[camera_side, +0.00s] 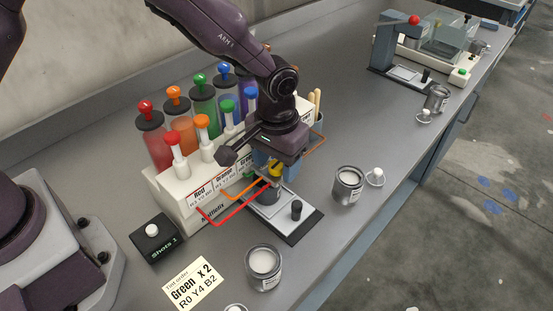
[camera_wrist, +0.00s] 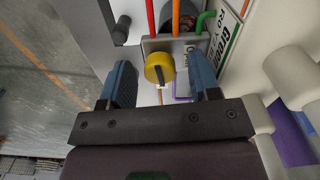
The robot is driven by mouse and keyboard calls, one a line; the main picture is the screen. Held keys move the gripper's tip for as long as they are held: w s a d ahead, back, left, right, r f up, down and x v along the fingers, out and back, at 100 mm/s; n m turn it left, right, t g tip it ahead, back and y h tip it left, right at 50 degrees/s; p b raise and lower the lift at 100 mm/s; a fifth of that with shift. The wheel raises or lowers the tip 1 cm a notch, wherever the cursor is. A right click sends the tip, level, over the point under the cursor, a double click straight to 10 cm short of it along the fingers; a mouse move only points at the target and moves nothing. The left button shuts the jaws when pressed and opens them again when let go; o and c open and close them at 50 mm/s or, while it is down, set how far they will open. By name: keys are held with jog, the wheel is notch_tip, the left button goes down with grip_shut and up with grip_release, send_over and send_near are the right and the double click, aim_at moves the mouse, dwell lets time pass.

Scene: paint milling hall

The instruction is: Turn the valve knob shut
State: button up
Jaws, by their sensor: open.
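The valve knob is a round yellow knob with a dark bar across its face. In the wrist view the valve knob (camera_wrist: 159,68) sits on a grey plate, between and just beyond the fingertips of my gripper (camera_wrist: 164,82). The gripper is open, with one blue finger on each side and a gap to the knob on both. In the side view the yellow knob (camera_side: 275,169) shows partly below my gripper (camera_side: 273,160), in front of the tinting machine (camera_side: 170,190). The dark bar's exact angle is hard to read in the side view.
Red, orange and green pipes (camera_side: 228,211) run close by the knob. A can stand (camera_side: 300,228) with a dark post is below. Open paint cans (camera_side: 263,265) stand nearby, with another can (camera_side: 347,187) to the right. A "Shots 1" box (camera_side: 155,238) and tint order card (camera_side: 193,284) lie left.

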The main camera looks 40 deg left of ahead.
aim_at(276, 164)
jog(key=c, duration=0.9)
jog(key=shift+m, duration=0.8)
jog(key=shift+c, duration=0.2)
jog(key=o, duration=0.9)
jog(key=shift+o, duration=0.2)
jog(key=shift+r, duration=0.15)
notch_tip(276, 164, up, 13)
